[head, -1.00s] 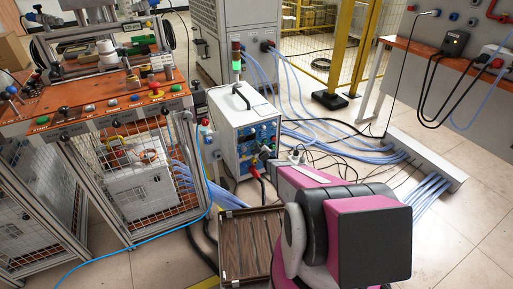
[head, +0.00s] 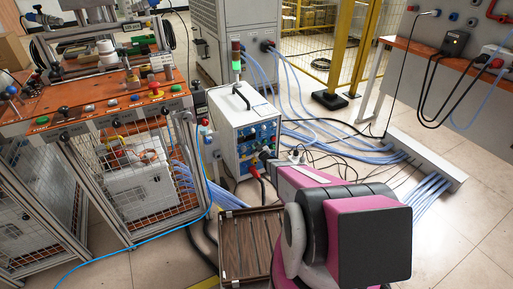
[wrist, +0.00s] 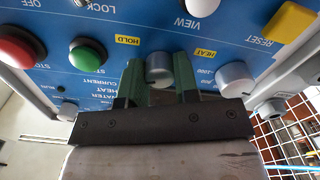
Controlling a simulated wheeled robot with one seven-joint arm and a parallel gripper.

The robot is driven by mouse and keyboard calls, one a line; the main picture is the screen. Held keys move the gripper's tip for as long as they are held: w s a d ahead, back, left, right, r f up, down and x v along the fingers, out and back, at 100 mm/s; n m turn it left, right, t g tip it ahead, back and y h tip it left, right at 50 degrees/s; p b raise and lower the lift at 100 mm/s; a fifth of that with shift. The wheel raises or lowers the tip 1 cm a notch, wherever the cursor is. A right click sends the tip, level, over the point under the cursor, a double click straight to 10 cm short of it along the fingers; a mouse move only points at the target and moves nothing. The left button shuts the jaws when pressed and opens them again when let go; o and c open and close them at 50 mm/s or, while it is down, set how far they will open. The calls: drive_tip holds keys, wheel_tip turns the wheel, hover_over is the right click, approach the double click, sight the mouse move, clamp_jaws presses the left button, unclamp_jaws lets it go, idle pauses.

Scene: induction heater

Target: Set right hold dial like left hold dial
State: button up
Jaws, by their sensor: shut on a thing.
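My gripper (wrist: 157,82) shows in the wrist view with its two green fingers shut on a grey dial (wrist: 159,66) on the blue control panel (wrist: 120,64). This dial sits between the yellow HOLD label (wrist: 127,40) and the yellow HEAT label (wrist: 205,53). A second grey dial (wrist: 236,77) stands to its right, outside the fingers. I cannot tell which of these is the left or right hold dial, and pointer marks are not readable. In the head view, my gripper is against the front of the white heater box (head: 232,117), and its dials are too small to read.
The panel also carries a red button (wrist: 18,50), a green button (wrist: 87,56), a white knob (wrist: 201,6) and a yellow switch (wrist: 292,22). In the head view, a caged workbench (head: 95,115) stands left of the box. Blue hoses (head: 340,148) run across the floor to the right.

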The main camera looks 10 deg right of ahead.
drive_tip(key=o, duration=0.7)
drive_tip(key=shift+c, duration=0.2)
drive_tip(key=v, duration=1)
drive_tip(key=shift+s+d, duration=0.15)
drive_tip(key=shift+s, duration=0.25)
